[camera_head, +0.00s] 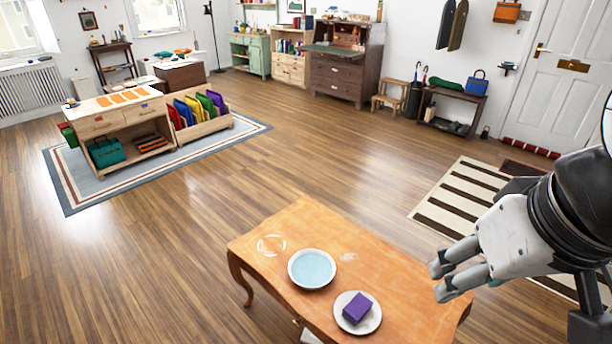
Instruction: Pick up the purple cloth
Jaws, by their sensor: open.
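The purple cloth (357,308) is a small folded block. It lies on a small white plate (342,322) near the front of the wooden table (275,263). My gripper (436,280) is at the right of the view, to the right of the cloth and apart from it. Its two grey fingers point left and are open, with nothing seen between them. Its height above the table is hard to tell.
A wide pale bowl (312,268) with a light blue inside stands on the table, just behind and left of the plate. A striped rug (460,198) lies right of the table. Open wooden floor (330,140) lies behind it.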

